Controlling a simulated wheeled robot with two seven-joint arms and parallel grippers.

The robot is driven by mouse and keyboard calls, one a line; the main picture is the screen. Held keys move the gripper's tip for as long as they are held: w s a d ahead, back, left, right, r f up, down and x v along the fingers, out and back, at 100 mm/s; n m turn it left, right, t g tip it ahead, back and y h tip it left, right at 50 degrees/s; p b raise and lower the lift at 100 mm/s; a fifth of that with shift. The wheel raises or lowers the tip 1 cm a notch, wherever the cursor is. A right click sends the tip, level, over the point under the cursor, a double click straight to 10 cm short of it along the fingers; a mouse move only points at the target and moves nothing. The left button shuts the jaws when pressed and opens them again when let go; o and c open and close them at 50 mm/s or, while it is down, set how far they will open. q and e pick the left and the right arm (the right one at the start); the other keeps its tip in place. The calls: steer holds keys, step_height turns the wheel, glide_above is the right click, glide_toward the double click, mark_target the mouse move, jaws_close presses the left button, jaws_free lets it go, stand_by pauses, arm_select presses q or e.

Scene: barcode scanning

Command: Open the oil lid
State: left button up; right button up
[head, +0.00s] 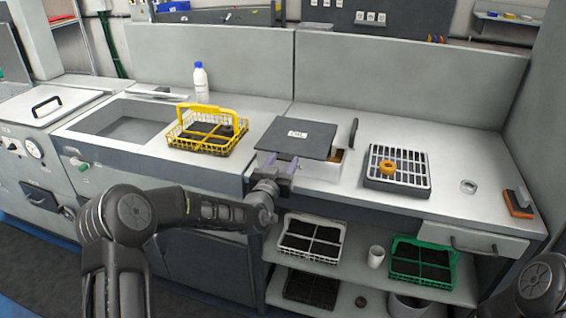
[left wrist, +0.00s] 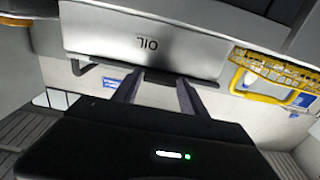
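The oil lid (head: 297,138) is a dark flat plate with a white label, over a box on the counter; it looks shut or nearly level. My left gripper (head: 279,161) is at the lid's front edge. In the left wrist view its two fingers (left wrist: 158,79) stand apart, tips close to the bar; contact is unclear. My right gripper is out of view; only part of that arm shows at lower right.
A yellow basket (head: 181,141) stands left of the lid, with a white bottle (head: 201,80) behind it. A sink (head: 125,122) is further left. A grated tray (head: 382,179) with an orange ring is to the right. Shelves below hold a green basket (head: 394,264).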

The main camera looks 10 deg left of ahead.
arm_select(q)
jaws_close()
stand_by(0.3)
stand_by(0.3)
